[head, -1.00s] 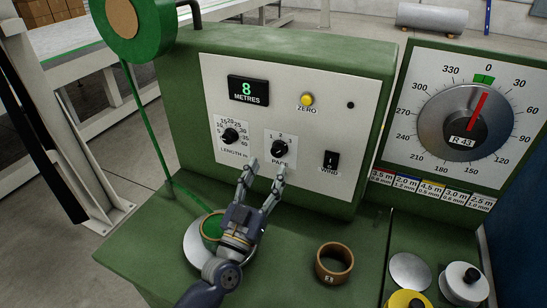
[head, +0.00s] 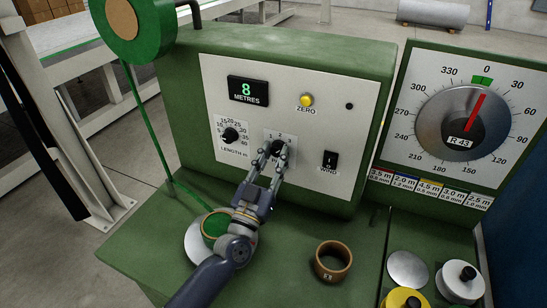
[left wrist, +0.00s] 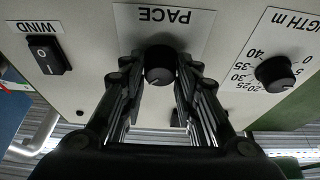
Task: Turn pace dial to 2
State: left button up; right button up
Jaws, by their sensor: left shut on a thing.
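The pace dial (head: 277,148) is a small black knob on a white plate marked 1 and 2, on the machine's white front panel. In the left wrist view the pace dial (left wrist: 160,66) sits between the fingers, under the PACE label. My left gripper (head: 279,153) reaches up to the panel and is shut on the dial, a finger on each side. In the head view the fingers partly cover the dial, so which number it points to is hard to tell. My right gripper is not in view.
The length dial (head: 230,135) is left of the pace dial and the wind switch (head: 330,161) is right of it. A yellow zero button (head: 307,100) and a display reading 8 metres (head: 248,90) are above.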

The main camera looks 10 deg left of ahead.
pick_arm(q)
jog(key=shift+n, duration=0.3)
jog(key=shift+r+n+y+p, duration=0.1)
jog(key=shift+n+y+p, duration=0.4)
jog(key=shift+n, duration=0.2)
jog(key=n+y+p, duration=0.1)
jog(key=n, duration=0.1)
jog(key=n+y, duration=0.1)
jog(key=n, duration=0.1)
jog(key=shift+d+r+n+p, duration=0.1)
jog(key=shift+d+n+p, duration=0.05)
jog(key=shift+n+p, duration=0.2)
jog(key=shift+n+g+y+p, duration=0.2)
jog(key=shift+n+y+p, duration=0.55)
jog(key=shift+n, duration=0.7)
jog(key=shift+n+g+y+p, duration=0.2)
jog(key=shift+n+y+p, duration=0.5)
jog(key=shift+n, duration=0.7)
jog(key=o, duration=1.1)
jog(key=shift+c, duration=0.2)
jog(key=shift+s, duration=0.1)
